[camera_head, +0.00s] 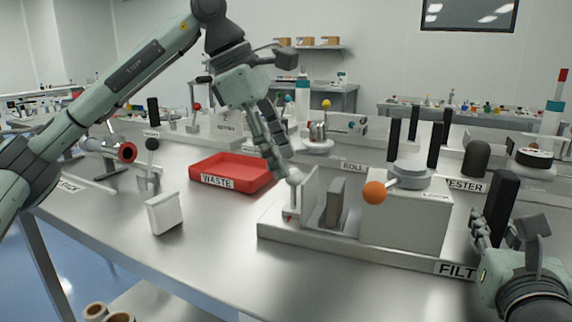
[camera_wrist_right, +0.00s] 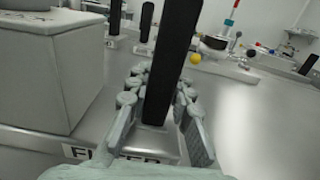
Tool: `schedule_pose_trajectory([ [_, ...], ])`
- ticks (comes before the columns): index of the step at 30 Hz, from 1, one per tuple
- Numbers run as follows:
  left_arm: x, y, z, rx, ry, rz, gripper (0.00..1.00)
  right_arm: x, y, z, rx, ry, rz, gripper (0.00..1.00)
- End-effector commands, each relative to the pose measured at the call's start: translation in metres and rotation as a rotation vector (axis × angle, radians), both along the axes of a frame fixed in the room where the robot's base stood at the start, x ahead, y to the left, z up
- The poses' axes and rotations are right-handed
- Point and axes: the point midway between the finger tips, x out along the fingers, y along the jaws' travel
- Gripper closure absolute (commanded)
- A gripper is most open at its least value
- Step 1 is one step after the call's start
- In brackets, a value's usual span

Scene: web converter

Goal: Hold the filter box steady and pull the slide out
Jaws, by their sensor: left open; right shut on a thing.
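The filter box, a pale grey housing (camera_head: 405,225), stands on a low base on the steel table, with a partly cut-off "FILT" label (camera_head: 457,270). An orange ball knob (camera_head: 375,192) is at its upper left. Left of it are an upright grey plate (camera_head: 334,203) and a white ball knob (camera_head: 295,177) on a post; which part is the slide is unclear. My left gripper (camera_head: 280,160) is open, pointing down just above the white knob; contact is unclear. My right gripper (camera_head: 492,232) is shut on a black upright handle (camera_head: 502,200), also between its fingers in the wrist view (camera_wrist_right: 174,60).
A red waste tray (camera_head: 230,172) lies left of the base. A small white container (camera_head: 164,213) stands nearer the front. Several black posts (camera_head: 436,145) rise around the grey round top (camera_head: 410,173). The front middle of the table is clear.

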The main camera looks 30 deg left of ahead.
Motion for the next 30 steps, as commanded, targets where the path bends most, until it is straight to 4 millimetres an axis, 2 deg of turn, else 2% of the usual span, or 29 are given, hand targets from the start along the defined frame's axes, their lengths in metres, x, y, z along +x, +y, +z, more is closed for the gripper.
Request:
schedule_pose_trajectory([
  [1, -0.003, 0.003, 0.011, -0.001, -0.004, 0.001, 0.53, 0.001, 0.001, -0.014, -0.006, 0.031, -0.002, 1.0],
  [6, -0.014, 0.015, 0.044, -0.002, -0.005, 0.001, 0.53, 0.001, 0.001, -0.014, -0.006, 0.031, -0.002, 1.0],
  [13, -0.024, 0.026, 0.075, -0.001, -0.005, 0.001, 0.53, 0.001, 0.001, -0.014, -0.006, 0.031, -0.002, 1.0],
  [18, -0.027, 0.029, 0.082, 0.001, -0.003, 0.001, 0.53, 0.001, 0.001, -0.014, -0.006, 0.031, -0.002, 1.0],
  [30, -0.027, 0.029, 0.082, 0.001, -0.003, 0.001, 0.53, 0.001, 0.001, -0.014, -0.006, 0.031, -0.002, 1.0],
])
